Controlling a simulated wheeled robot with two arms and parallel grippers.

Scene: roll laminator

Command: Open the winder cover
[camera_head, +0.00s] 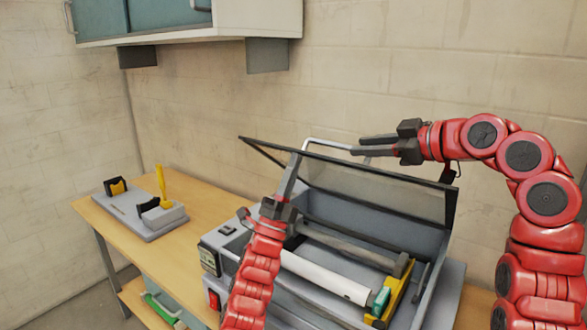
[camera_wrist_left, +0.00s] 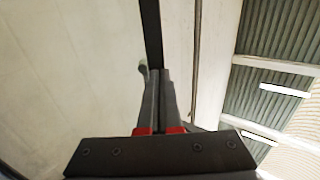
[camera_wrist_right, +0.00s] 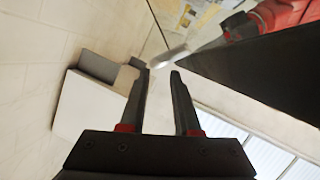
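The winder cover (camera_head: 375,190), a clear panel in a dark frame, stands tilted up above the grey laminator (camera_head: 330,262). A pale handle (camera_head: 328,143) runs along its upper edge; it also shows in the right wrist view (camera_wrist_right: 170,57). My right gripper (camera_head: 363,145) is open at the handle's right end; the handle lies at or just beyond its fingertips. My left gripper (camera_head: 296,157) points up at the cover's left part, its fingers together. In the left wrist view a dark bar (camera_wrist_left: 151,35) meets these fingertips (camera_wrist_left: 160,72); contact is unclear.
The white roll (camera_head: 325,277) and a yellow bracket (camera_head: 397,290) sit inside the open laminator. A grey tray with black and yellow holders (camera_head: 140,218) lies left on the wooden table (camera_head: 185,180). A wall cabinet (camera_head: 255,18) hangs above.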

